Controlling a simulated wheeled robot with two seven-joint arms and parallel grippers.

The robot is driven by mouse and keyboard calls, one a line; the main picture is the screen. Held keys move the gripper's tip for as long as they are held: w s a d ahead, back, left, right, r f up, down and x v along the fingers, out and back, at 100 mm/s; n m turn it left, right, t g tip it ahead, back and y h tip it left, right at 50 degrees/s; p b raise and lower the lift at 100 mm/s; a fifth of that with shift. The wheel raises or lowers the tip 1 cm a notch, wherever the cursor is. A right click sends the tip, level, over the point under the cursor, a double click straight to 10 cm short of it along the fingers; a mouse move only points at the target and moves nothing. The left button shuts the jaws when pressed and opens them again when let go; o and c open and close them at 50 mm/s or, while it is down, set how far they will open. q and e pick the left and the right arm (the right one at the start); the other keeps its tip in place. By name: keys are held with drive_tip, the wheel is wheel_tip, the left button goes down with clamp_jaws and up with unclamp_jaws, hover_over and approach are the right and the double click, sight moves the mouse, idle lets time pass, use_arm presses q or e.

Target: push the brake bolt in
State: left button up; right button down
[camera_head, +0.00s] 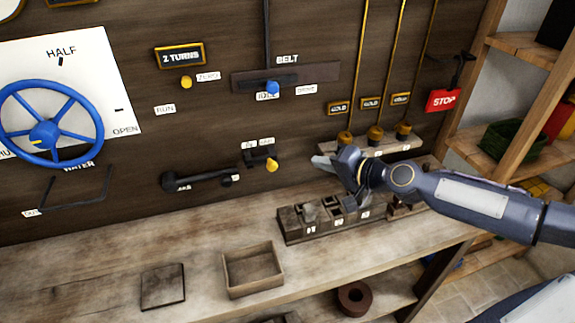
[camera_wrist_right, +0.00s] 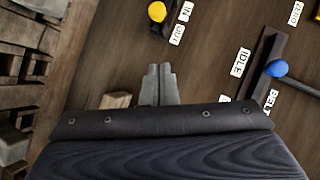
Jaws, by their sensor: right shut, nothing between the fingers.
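The brake bolt is a black bolt with a yellow knob (camera_head: 271,165) on the dark wooden wall panel, beside two small white labels. In the right wrist view the yellow knob (camera_wrist_right: 157,12) is at the top edge, with the labels reading IN and OUT. My right gripper (camera_head: 320,161) is shut and empty, to the right of the knob and apart from it. Its closed grey fingers (camera_wrist_right: 158,85) point toward the knob in the right wrist view. The black brake lever (camera_head: 200,178) lies roughly level to the left of the bolt. My left gripper is out of view.
A blue-knobbed belt lever (camera_head: 272,87) sits above the bolt. A blue wheel (camera_head: 45,122) is at the left. A slotted wooden block (camera_head: 295,225) and an open wooden box (camera_head: 252,270) stand on the bench below. A red STOP sign (camera_head: 442,99) is at the right.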

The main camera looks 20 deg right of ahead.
approach(272, 161)
drive_tip(key=w+d, duration=0.1)
drive_tip(key=w, duration=0.2)
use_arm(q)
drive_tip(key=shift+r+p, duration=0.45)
use_arm(e)
drive_tip(key=shift+w+a+f, duration=0.25)
drive_tip(key=shift+a+f, duration=0.2)
drive_tip(key=shift+a, duration=0.3)
drive_tip(key=shift+w+a+f, duration=0.25)
drive_tip(key=shift+a+f, duration=0.15)
drive_tip(key=shift+a, duration=0.35)
